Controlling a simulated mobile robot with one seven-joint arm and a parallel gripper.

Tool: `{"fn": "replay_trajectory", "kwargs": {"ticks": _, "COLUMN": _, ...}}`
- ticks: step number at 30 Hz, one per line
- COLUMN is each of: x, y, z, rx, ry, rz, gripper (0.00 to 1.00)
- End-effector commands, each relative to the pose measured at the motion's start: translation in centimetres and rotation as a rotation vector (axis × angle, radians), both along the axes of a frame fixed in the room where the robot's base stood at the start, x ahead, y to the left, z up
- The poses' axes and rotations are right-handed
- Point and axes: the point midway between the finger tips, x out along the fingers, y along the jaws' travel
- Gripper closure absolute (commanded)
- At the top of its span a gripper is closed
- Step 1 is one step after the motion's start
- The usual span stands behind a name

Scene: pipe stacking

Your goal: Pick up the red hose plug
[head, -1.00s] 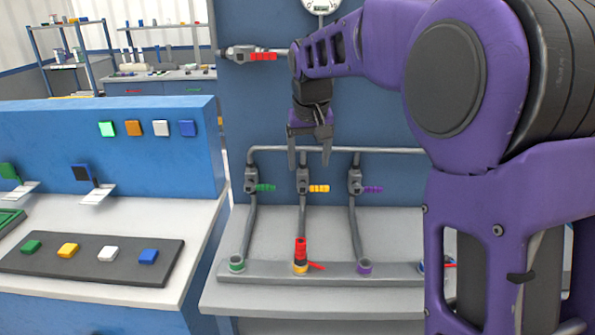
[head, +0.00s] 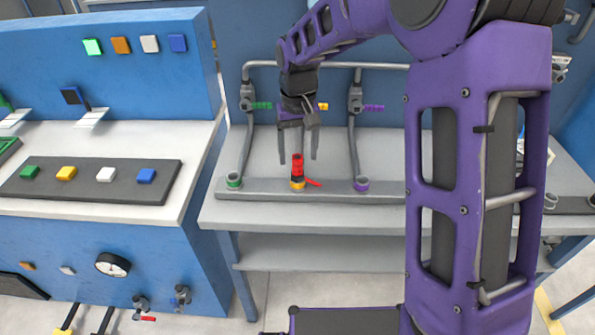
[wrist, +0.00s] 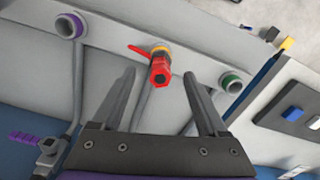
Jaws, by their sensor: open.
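The red hose plug (head: 297,166) stands upright on the yellow-ringed port (head: 297,185) in the middle of the grey pipe base. A small red lever sticks out beside its foot. My gripper (head: 298,160) is open and empty, pointing down, with its fingertips around the height of the plug's top in the head view. In the wrist view the plug (wrist: 160,70) shows between and slightly beyond the two spread fingers (wrist: 165,80). I cannot tell whether either finger touches it.
A green-ringed port (head: 233,180) is to the left and a purple-ringed port (head: 361,184) to the right, each with a grey pipe rising behind. Green and purple valve handles (head: 373,107) sit higher up. A blue console (head: 110,70) with coloured buttons stands left.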

Motion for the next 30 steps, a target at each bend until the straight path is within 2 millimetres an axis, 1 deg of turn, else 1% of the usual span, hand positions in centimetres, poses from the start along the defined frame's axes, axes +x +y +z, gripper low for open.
{"fn": "replay_trajectory", "kwargs": {"ticks": 5, "x": 0.1, "y": 0.0, "z": -1.3, "rx": 0.000, "ry": 0.001, "rz": 0.000, "gripper": 0.24}}
{"fn": "replay_trajectory", "kwargs": {"ticks": 12, "x": 0.1, "y": 0.1, "z": -4.8, "rx": 0.000, "ry": 0.002, "rz": 0.000, "gripper": 0.24}}
{"fn": "replay_trajectory", "kwargs": {"ticks": 15, "x": 0.2, "y": 0.1, "z": -5.3, "rx": 0.000, "ry": 0.000, "rz": 0.000, "gripper": 0.24}}
{"fn": "replay_trajectory", "kwargs": {"ticks": 20, "x": 0.2, "y": 0.1, "z": -5.3, "rx": 0.000, "ry": -0.001, "rz": 0.000, "gripper": 0.24}}
{"fn": "replay_trajectory", "kwargs": {"ticks": 23, "x": 0.2, "y": 0.1, "z": -5.3, "rx": 0.000, "ry": -0.001, "rz": 0.000, "gripper": 0.40}}
{"fn": "replay_trajectory", "kwargs": {"ticks": 24, "x": 0.2, "y": 0.1, "z": -5.2, "rx": 0.000, "ry": -0.001, "rz": 0.000, "gripper": 0.47}}
{"fn": "replay_trajectory", "kwargs": {"ticks": 29, "x": 0.2, "y": 0.1, "z": -5.2, "rx": 0.000, "ry": -0.001, "rz": 0.000, "gripper": 0.76}}
{"fn": "replay_trajectory", "kwargs": {"ticks": 30, "x": 0.2, "y": 0.1, "z": -5.2, "rx": 0.000, "ry": -0.001, "rz": 0.000, "gripper": 0.83}}
